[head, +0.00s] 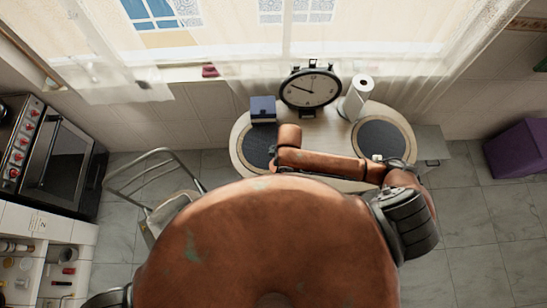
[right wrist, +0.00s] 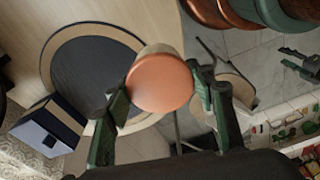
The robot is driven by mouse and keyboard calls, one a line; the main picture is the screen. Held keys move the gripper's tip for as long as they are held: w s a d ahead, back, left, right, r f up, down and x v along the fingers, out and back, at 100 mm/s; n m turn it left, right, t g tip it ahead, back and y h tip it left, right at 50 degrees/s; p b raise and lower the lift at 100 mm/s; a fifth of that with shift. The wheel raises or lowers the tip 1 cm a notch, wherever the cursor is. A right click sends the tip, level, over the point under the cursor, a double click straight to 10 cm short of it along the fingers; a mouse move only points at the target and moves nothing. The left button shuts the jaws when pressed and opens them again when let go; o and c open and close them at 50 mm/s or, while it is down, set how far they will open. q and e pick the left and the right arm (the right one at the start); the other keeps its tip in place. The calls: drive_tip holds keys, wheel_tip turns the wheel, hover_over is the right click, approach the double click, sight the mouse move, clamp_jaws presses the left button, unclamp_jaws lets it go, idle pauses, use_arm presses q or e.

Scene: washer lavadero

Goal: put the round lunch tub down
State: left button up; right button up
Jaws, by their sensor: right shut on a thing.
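The round lunch tub (right wrist: 160,84) shows in the right wrist view with its copper-coloured round face toward the camera and a pale side behind it. My right gripper (right wrist: 162,92) has its green fingers on either side of the tub and is shut on it. In that view the tub overlaps the edge of the table (right wrist: 125,18) and a round dark mat; its height above them is unclear.
On the table (head: 330,140) stand a black clock (head: 310,89), a paper towel roll (head: 357,95) and a dark blue box (head: 263,109). Round dark mats lie left (head: 255,146) and right (head: 379,141). A chair (head: 150,180) stands left, a purple box (head: 518,148) right.

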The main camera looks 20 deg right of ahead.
drive_tip(key=shift+s+r, duration=0.4)
drive_tip(key=shift+s, duration=0.35)
use_arm(q)
wheel_tip(320, 180, down, 13)
drive_tip(key=s+b, duration=0.1)
drive_tip(key=b, duration=1.1)
drive_tip(key=shift+s+b, duration=0.15)
drive_tip(key=shift+b, duration=0.25)
drive_tip(key=shift+c, duration=0.4)
use_arm(e)
drive_tip(key=w+d+r+m, duration=0.3)
drive_tip(key=w+r+m, duration=0.3)
drive_tip(key=w+r, duration=0.1)
drive_tip(key=w+d+r+m+h, duration=0.1)
drive_tip(key=w+d+r+m, duration=0.1)
drive_tip(key=w+r+m, duration=0.4)
drive_tip(key=shift+w+d+r+m+t, duration=0.35)
drive_tip(key=shift+w+r, duration=0.3)
drive_tip(key=shift+w, duration=0.4)
